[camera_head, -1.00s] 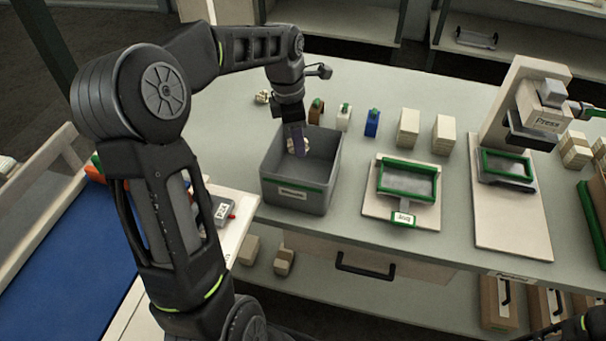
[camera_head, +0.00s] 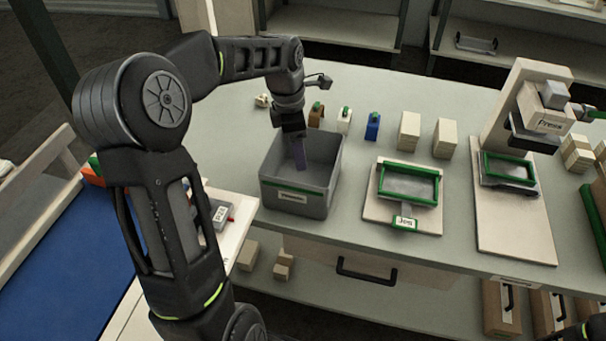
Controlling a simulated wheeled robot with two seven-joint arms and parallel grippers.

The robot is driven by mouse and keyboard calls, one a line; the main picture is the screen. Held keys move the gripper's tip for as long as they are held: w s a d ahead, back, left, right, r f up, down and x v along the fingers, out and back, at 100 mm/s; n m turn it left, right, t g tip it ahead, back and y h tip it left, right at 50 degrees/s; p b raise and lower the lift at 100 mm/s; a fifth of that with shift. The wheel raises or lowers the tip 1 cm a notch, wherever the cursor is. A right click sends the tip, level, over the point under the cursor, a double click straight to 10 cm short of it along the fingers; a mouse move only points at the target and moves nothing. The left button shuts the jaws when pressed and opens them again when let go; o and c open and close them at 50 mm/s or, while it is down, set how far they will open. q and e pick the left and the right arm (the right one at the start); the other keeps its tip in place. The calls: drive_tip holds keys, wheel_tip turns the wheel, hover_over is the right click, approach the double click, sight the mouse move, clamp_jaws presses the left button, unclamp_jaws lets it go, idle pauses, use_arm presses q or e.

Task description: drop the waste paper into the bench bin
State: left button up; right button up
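The grey bench bin (camera_head: 292,200) stands open-topped on the bench, with a white label on its front. My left gripper (camera_head: 299,158) points down into the bin's opening, and one purplish finger shows side-on. No paper shows at the fingertips. The near wall hides part of the bin's floor, so I cannot see where the paper from there lies. A small crumpled pale piece, seemingly waste paper (camera_head: 262,100), lies on the bench behind the bin, left of my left gripper.
Behind the bin stand brown (camera_head: 316,115), white (camera_head: 344,119) and blue (camera_head: 373,126) small items. Right of it are a green-framed jig (camera_head: 408,184) and a press (camera_head: 540,120). Pale block stacks (camera_head: 409,131) stand behind the jig. A blue surface (camera_head: 60,260) lies left.

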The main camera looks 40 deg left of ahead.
use_arm(q)
drive_tip(key=shift+r, duration=0.1)
wheel_tip(320, 180, up, 8)
drive_tip(key=b, duration=0.1)
drive_tip(key=shift+s+a+f, duration=0.2)
drive_tip(key=shift+s+a, duration=0.1)
drive_tip(key=shift+a, duration=0.05)
idle(0.7)
